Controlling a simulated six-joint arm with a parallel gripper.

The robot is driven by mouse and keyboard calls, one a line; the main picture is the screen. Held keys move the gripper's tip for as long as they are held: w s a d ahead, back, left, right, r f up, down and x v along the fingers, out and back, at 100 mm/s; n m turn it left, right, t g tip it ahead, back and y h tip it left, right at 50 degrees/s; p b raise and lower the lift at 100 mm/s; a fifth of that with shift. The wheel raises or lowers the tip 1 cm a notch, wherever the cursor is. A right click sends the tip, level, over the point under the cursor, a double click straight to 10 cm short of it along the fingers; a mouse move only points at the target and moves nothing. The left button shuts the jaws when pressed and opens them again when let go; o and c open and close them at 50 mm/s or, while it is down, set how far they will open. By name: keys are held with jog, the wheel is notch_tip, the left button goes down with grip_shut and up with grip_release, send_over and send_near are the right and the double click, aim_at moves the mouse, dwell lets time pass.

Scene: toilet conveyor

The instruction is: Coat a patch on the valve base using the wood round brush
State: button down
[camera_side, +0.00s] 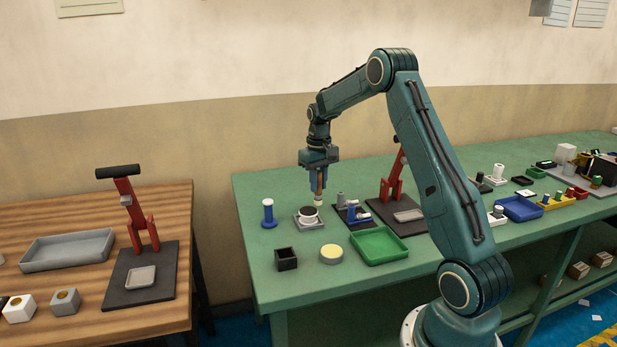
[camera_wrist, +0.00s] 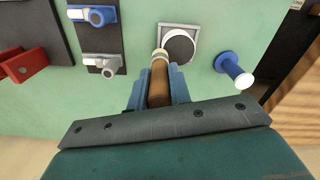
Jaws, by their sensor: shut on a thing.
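My gripper (camera_side: 318,184) is shut on the wood round brush (camera_side: 319,188), which points down with its pale tip lowest. In the wrist view the brush's brown handle (camera_wrist: 159,84) lies between the blue fingers (camera_wrist: 160,90). What looks like the valve base is a white round part with a dark top (camera_side: 308,213), set on a grey square plate (camera_side: 301,225). It also shows in the wrist view (camera_wrist: 179,47). The brush tip is at the right edge of this part in the side view; I cannot tell whether it touches.
A blue peg (camera_side: 268,213) stands left of the plate. A dark board (camera_side: 343,222) with blue and grey pieces and a red lever press (camera_side: 386,190) are to the right. In front are a black box (camera_side: 286,260), a yellow-topped disc (camera_side: 331,252) and a green tray (camera_side: 380,258).

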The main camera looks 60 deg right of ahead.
jog(key=shift+w+a+f, duration=0.35)
jog(key=shift+f, duration=0.25)
jog(key=shift+w+a, duration=1.9)
jog(key=shift+s+d, duration=2.15)
jog(key=shift+s, duration=0.25)
jog(key=shift+a, duration=0.3)
jog(key=shift+w+a, duration=2.15)
jog(key=shift+s+d, duration=2.2)
jog(key=shift+s+d+r, duration=0.1)
jog(key=shift+d+r, duration=0.05)
jog(key=shift+r, duration=3.85)
